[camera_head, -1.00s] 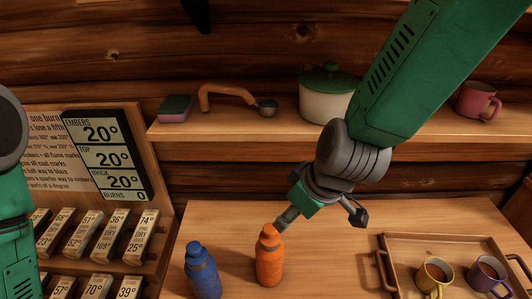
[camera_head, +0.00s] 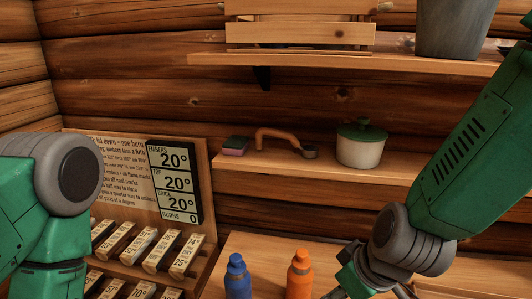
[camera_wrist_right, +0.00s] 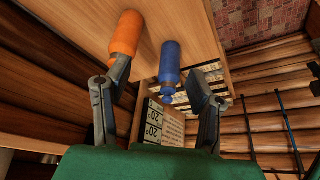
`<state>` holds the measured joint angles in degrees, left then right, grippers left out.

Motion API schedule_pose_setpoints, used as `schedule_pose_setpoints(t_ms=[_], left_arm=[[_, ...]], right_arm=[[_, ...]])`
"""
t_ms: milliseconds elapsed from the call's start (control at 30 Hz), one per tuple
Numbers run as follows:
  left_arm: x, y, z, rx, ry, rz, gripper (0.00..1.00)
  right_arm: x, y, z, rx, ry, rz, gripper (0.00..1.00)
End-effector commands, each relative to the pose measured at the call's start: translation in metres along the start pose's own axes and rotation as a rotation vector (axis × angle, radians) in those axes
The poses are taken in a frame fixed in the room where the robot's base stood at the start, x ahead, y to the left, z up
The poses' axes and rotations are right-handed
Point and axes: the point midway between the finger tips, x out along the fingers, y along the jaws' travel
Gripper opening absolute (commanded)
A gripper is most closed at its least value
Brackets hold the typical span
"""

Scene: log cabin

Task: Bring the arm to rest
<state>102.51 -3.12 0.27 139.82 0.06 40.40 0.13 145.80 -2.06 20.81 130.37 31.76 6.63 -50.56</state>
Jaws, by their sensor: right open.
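My right arm comes in from the right in the head view, with its gripper (camera_head: 366,289) low at the bottom edge, partly cut off. In the right wrist view the gripper (camera_wrist_right: 159,78) has its two fingers spread wide, with nothing held between them. An orange bottle (camera_head: 300,276) stands just left of the gripper; in the wrist view it (camera_wrist_right: 126,35) shows behind the left fingertip, and contact cannot be told. A blue bottle (camera_head: 237,278) stands further left and shows in the wrist view (camera_wrist_right: 169,62) beyond the finger gap. My left arm shows at the left; its gripper is out of view.
A wall shelf (camera_head: 240,183) holds a sponge (camera_head: 235,147), a curved-handled tool (camera_head: 280,138) and a lidded pot (camera_head: 360,147). A higher shelf (camera_head: 300,64) bears a wooden crate (camera_head: 300,36) and a grey bucket (camera_head: 455,25). A display board (camera_head: 175,180) stands above labelled blocks (camera_head: 161,248).

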Motion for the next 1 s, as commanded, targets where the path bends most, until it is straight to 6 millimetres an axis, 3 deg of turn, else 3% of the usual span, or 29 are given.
schedule_pose_setpoints(t_ms=[367,567,667,833,900,1000], left_arm=[[0.027,0.0,0.001,0.0,0.001,0.0,0.82],[0.049,0.0,0.003,0.0,0.0,0.0,0.82],[0.066,0.001,0.004,0.0,0.0,0.0,0.82],[0.106,0.001,0.006,0.0,0.0,0.0,0.82],[0.12,0.001,0.007,0.0,-0.001,0.0,0.82],[0.135,0.001,0.007,0.0,-0.001,0.0,0.82]], right_arm=[[0.062,0.016,0.063,0.104,-0.078,0.037,0.49],[0.106,0.023,0.12,0.187,-0.135,0.067,0.49],[0.137,0.026,0.163,0.241,-0.177,0.083,0.49],[0.2,0.023,0.264,0.368,-0.263,0.114,0.49],[0.218,0.019,0.303,0.418,-0.29,0.12,0.49],[0.234,0.011,0.346,0.48,-0.319,0.124,0.49]])
